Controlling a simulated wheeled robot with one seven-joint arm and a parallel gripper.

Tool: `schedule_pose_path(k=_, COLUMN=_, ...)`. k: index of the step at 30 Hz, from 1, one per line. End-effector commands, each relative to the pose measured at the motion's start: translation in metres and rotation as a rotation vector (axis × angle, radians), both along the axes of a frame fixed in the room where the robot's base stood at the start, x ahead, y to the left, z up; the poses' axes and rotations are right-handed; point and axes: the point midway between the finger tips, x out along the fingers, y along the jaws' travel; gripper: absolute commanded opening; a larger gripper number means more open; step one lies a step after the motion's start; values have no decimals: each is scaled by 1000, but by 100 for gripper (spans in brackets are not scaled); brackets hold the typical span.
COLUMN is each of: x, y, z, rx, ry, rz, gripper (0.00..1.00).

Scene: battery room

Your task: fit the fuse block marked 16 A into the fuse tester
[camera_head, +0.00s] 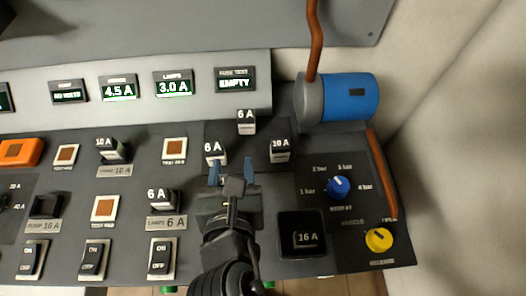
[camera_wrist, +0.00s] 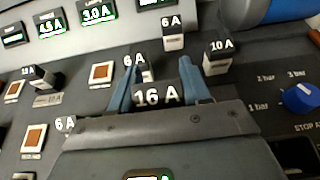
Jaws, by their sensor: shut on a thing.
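My gripper (camera_head: 231,170) has two blue fingers and is over the dark console, just in front of the loose fuse blocks. In the wrist view it is shut on a black fuse block marked 16 A (camera_wrist: 160,96), between the fingertips. The lower part of this block is hidden. The fuse test display (camera_head: 235,80) reads EMPTY. A black square (camera_head: 285,246) marked 16 A lies to the right of my gripper. I cannot tell whether it is the tester's socket or holds another block.
Blocks marked 6 A (camera_head: 246,122), 6 A (camera_head: 213,152) and 10 A (camera_head: 280,150) stand close beyond my gripper. A blue knob (camera_head: 339,187) and a yellow knob (camera_head: 378,239) are at the right. Rocker switches (camera_head: 162,256) line the front.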

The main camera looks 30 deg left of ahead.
Motion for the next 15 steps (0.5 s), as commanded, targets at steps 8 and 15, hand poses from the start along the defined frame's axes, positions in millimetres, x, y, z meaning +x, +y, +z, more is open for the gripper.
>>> schedule_pose_path(k=8, x=0, y=0, z=-16, rx=0, ry=0, rz=1, gripper=9)
schedule_pose_path(k=15, x=0, y=0, z=-42, rx=2, ry=0, rz=1, gripper=9)
